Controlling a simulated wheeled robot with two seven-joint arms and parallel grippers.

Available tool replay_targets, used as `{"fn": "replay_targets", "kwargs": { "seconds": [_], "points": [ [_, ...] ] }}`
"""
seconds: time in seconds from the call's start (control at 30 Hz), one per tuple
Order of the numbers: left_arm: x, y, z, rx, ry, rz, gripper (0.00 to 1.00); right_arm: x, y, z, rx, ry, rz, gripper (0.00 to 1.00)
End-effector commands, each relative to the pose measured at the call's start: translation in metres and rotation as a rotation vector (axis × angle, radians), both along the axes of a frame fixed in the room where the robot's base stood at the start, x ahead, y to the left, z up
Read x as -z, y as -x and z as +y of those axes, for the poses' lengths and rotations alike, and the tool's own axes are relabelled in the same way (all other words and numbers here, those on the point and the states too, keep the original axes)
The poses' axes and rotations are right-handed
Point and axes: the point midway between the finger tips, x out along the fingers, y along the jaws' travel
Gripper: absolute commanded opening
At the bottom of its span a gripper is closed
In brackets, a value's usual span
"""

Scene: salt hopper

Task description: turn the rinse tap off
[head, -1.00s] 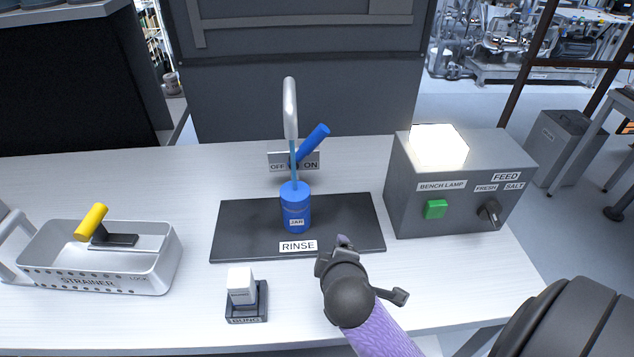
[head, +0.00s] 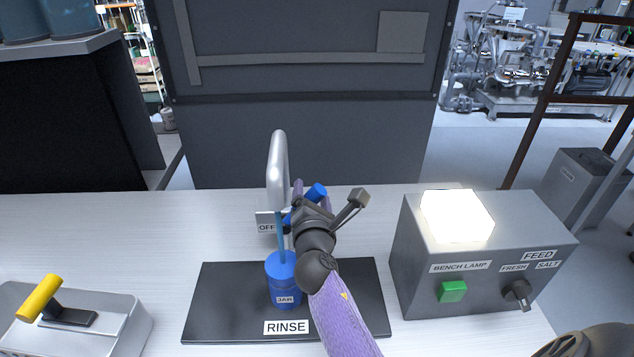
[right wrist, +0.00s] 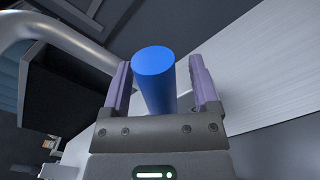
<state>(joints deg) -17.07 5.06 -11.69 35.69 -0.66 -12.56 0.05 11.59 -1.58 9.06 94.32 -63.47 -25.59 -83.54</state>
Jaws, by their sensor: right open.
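The rinse tap has a grey curved spout (head: 277,170) and a blue lever handle (head: 316,192) leaning to the right. A thin blue stream runs from the spout into the blue jar (head: 284,283) on the dark rinse mat (head: 220,310). The OFF label (head: 266,223) shows behind the spout; the ON side is hidden by my right gripper (head: 312,198). In the right wrist view, the blue handle (right wrist: 155,75) stands between the two open purple fingers of my right gripper (right wrist: 160,88), with gaps on both sides.
A grey box (head: 420,270) with a glowing lamp, a green button (head: 452,291) and a feed knob (head: 517,291) stands on the right.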

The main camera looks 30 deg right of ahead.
Motion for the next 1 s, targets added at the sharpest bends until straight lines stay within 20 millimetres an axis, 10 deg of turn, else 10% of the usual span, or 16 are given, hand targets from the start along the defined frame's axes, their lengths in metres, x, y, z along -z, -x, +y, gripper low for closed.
{"fn": "replay_targets", "kwargs": {
  "seconds": [0.27,0.63,1.0],
  "points": [
    [0.0002,0.0045,0.005,0.001,-0.008,0.009,0.8,-0.0004,0.0,0.0011,0.0,-0.001,-0.001,0.77],
    [0.0002,0.0056,0.0088,0.002,-0.015,0.012,0.8,-0.0003,0.0001,0.001,0.0,-0.001,-0.001,0.0],
    [0.0002,0.0047,0.0052,-0.001,-0.009,0.009,0.8,-0.0001,0.0001,0.0012,0.0,-0.001,-0.001,0.0]
  ]
}}
